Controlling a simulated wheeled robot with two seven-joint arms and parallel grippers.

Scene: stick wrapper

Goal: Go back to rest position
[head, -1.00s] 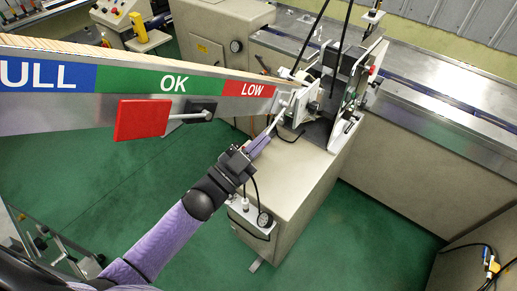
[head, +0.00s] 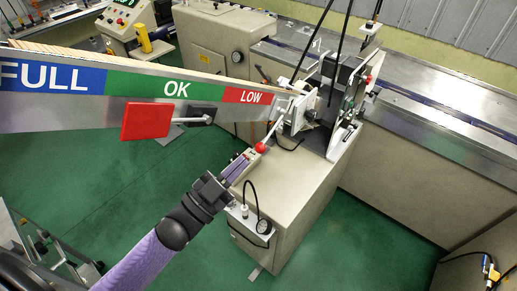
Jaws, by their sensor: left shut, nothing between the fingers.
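My left gripper (head: 238,167) is in the middle of the head view, on its purple and black arm coming from the lower left. Its fingers are together with nothing visible between them. The fingertips are just left of and below a red ball knob (head: 260,147) on a thin metal lever, and look apart from it. My right gripper does not show.
A long chute (head: 130,95) marked FULL, OK and LOW crosses the upper left, with a red plate (head: 145,121) on its side. Green floor (head: 120,190) lies open below the chute.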

